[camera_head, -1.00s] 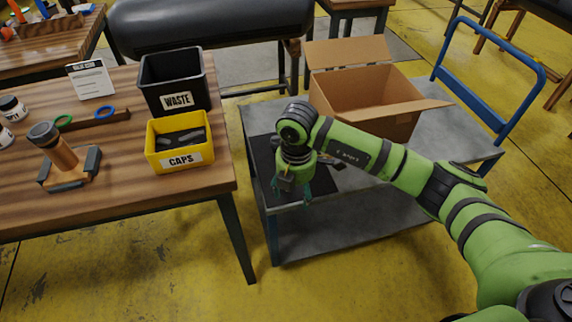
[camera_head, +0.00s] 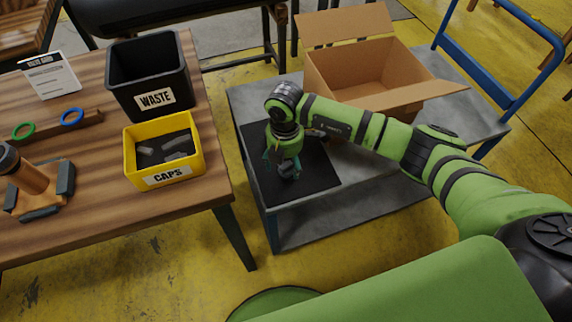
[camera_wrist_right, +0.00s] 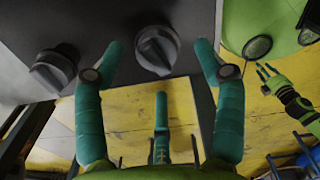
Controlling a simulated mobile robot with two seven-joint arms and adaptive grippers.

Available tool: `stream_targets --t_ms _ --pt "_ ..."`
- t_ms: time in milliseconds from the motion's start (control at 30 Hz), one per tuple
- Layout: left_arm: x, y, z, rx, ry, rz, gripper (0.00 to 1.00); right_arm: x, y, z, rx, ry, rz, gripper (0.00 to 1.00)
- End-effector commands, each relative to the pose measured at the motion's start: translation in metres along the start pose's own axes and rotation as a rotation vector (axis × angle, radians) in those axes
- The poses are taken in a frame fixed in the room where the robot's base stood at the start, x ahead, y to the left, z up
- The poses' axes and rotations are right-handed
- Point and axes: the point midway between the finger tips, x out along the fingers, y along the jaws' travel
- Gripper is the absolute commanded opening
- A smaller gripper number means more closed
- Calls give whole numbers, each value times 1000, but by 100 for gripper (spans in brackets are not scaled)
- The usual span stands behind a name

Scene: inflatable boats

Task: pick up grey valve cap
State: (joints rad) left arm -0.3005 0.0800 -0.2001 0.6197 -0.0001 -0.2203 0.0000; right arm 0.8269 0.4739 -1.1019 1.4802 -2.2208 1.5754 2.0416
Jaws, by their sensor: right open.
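Two dark grey valve caps show in the right wrist view. One cap (camera_wrist_right: 157,50) lies on the black mat (camera_wrist_right: 205,18) between and a little beyond my fingertips; the other (camera_wrist_right: 53,68) lies to the left, outside the fingers. My right gripper (camera_wrist_right: 158,62) is open and empty, with teal fingers spread. In the head view the right gripper (camera_head: 283,172) points down over the black mat (camera_head: 313,180) on the cart and hides part of it. My left gripper (camera_wrist_right: 264,76) shows small at the right of the wrist view; its opening is unclear.
A yellow CAPS bin (camera_head: 133,156) with several grey pieces and a black WASTE bin (camera_head: 152,82) stand on the wooden table (camera_head: 95,215). An open cardboard box (camera_head: 350,72) stands on the cart (camera_head: 345,205) behind my right arm. A gap separates table and cart.

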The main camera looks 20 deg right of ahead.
Motion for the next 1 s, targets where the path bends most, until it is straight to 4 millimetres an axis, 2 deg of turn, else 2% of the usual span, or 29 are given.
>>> stream_targets --t_ms 133,367,400,533,1000 --pt "0 0 -1 0 1 0 40 14 0 -1 -2 1 1 71" --pt "0 0 -1 0 1 0 40 15 1 -1 -3 1 3 71" --pt "0 0 -1 0 1 0 40 15 1 -1 -3 1 2 59" --pt "0 0 -1 0 1 0 40 15 1 -1 -3 1 2 32" --pt "0 0 -1 0 2 0 40 10 1 -1 -2 1 3 30"
